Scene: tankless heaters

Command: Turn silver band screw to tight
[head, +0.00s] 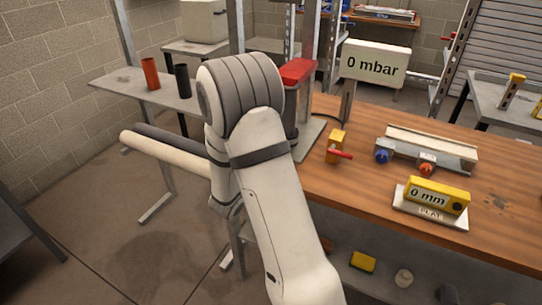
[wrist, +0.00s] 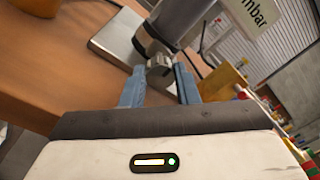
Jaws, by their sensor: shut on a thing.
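In the wrist view the silver band screw (wrist: 159,68) is a small metal head on the side of a dark grey cylinder (wrist: 183,18). The two blue fingers of my gripper (wrist: 157,78) stand on either side of the screw head and are shut on it. The band around the cylinder is hard to make out. In the head view my own arm hides the gripper, the screw and most of the cylinder.
The cylinder stands on a metal plate (wrist: 112,38) on the wooden bench (head: 385,208). A "0 mbar" sign (head: 375,64) stands behind it. A yellow block with a red lever (head: 337,145), a rail with blue and red knobs (head: 430,150) and a "0 mm" gauge (head: 435,196) lie to the right.

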